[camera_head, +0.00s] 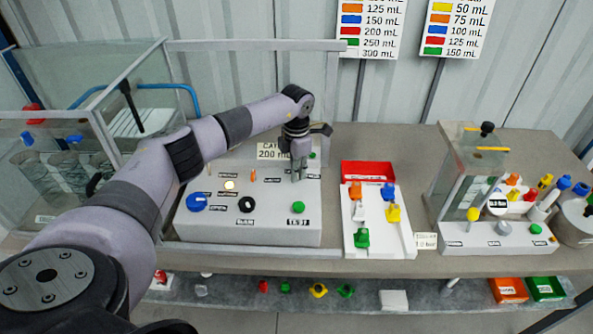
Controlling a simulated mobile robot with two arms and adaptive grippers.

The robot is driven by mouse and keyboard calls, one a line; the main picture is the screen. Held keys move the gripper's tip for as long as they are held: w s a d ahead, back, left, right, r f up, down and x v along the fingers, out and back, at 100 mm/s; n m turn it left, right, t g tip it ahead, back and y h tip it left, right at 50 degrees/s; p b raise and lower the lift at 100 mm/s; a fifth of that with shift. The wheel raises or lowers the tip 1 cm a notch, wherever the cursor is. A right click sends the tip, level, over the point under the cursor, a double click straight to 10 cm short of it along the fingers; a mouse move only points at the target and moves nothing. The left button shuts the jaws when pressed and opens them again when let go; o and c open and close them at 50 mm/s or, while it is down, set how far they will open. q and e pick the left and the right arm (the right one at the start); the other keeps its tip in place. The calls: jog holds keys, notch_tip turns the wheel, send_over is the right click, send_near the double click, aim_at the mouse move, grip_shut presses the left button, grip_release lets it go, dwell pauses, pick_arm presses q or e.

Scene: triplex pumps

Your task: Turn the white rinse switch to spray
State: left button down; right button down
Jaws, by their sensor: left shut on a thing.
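My left gripper (298,178) reaches down over the grey control box (245,234) at the upper right of its sloped panel. Its fingers are closed together at the panel face, shut on a small part there. The white rinse switch cannot be made out apart from the fingers, which cover that spot, so its setting is not readable. The panel also carries a blue knob (197,202), a black knob (247,204), a green button (298,207), a small orange switch (253,175) and a lit lamp (229,185). My right gripper is not in view.
A glass tank (95,140) stands to the left. A white tray (381,247) with coloured parts and a red bin (368,172) are right of the box. A second pump unit (497,240) stands further right. The shelf below holds small coloured parts.

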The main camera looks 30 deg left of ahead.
pick_arm(q)
jog(key=shift+n, duration=0.3)
jog(key=n, duration=0.2)
jog(key=shift+n, duration=0.3)
jog(key=n, duration=0.2)
jog(key=shift+n+b, duration=0.3)
jog(key=shift+n, duration=0.1)
jog(key=n, duration=0.5)
jog(key=shift+r+n, duration=0.1)
jog(key=shift+n, duration=0.3)
jog(key=shift+w, duration=0.1)
jog(key=c, duration=1.7)
grip_release()
